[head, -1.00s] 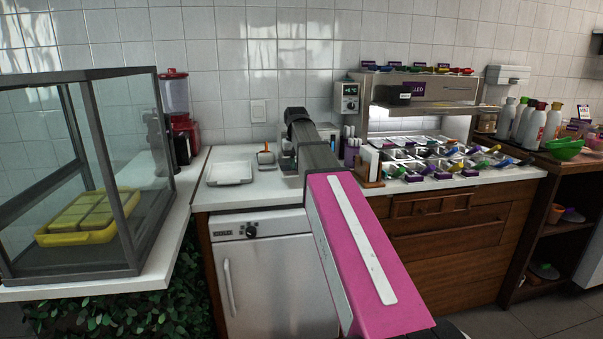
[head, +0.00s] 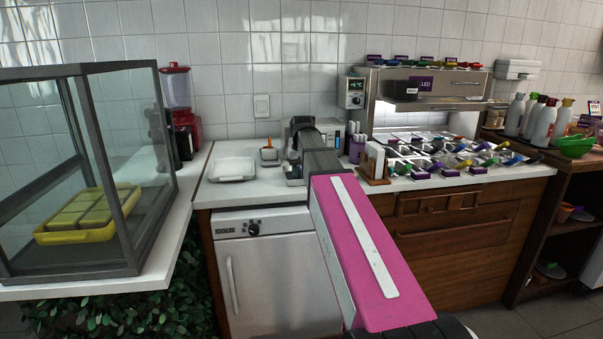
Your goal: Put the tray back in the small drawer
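A shallow white tray (head: 232,169) lies flat on the counter left of my arm. A yellow tray (head: 75,235) with several pale yellow blocks sits inside the glass case on the left. Which of these the task means is unclear. A small closed wooden drawer front (head: 440,203) is under the counter on the right, above a wider one. My pink and dark arm reaches over the counter. A small dark part (head: 293,172) below its far end may be my gripper, right of the white tray; its fingers and anything in them cannot be made out.
A small pot with an orange item (head: 269,155) stands between the white tray and my arm. A napkin holder (head: 374,165) and a topping station (head: 440,155) with several scoops fill the right counter. The glass case (head: 160,200) stands at left, bottles (head: 540,120) at far right.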

